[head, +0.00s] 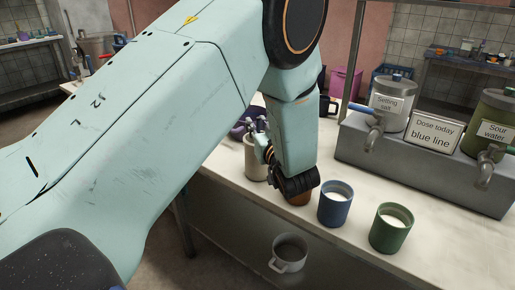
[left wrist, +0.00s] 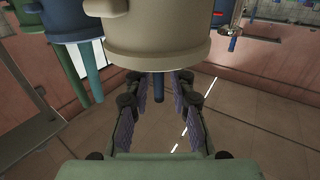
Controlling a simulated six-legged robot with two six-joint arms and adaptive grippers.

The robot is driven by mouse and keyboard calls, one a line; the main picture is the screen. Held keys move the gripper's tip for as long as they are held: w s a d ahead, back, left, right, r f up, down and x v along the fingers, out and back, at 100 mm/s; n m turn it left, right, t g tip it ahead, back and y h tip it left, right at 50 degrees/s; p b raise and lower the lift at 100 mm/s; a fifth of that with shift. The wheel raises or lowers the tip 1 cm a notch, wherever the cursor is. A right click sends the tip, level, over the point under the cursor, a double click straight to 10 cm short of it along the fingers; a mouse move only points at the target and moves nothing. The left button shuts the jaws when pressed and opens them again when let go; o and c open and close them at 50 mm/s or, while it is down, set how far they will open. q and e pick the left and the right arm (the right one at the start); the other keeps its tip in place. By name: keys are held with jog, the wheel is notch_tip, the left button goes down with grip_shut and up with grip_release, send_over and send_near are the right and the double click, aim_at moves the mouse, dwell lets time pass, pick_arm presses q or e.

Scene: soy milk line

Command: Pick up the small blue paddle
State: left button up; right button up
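I cannot clearly make out the paddle in the head view, where my arm hides part of the counter. My right gripper is not in view.
A blue cup (head: 335,207) and a green cup (head: 391,232) with white contents stand right of the gripper. Behind them is a grey dispenser base (head: 350,142) with taps and a sign reading "Dose today blue line". A mug (head: 288,255) sits lower down.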

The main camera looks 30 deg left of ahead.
pick_arm(q)
jog(key=shift+d, duration=0.15)
grip_shut()
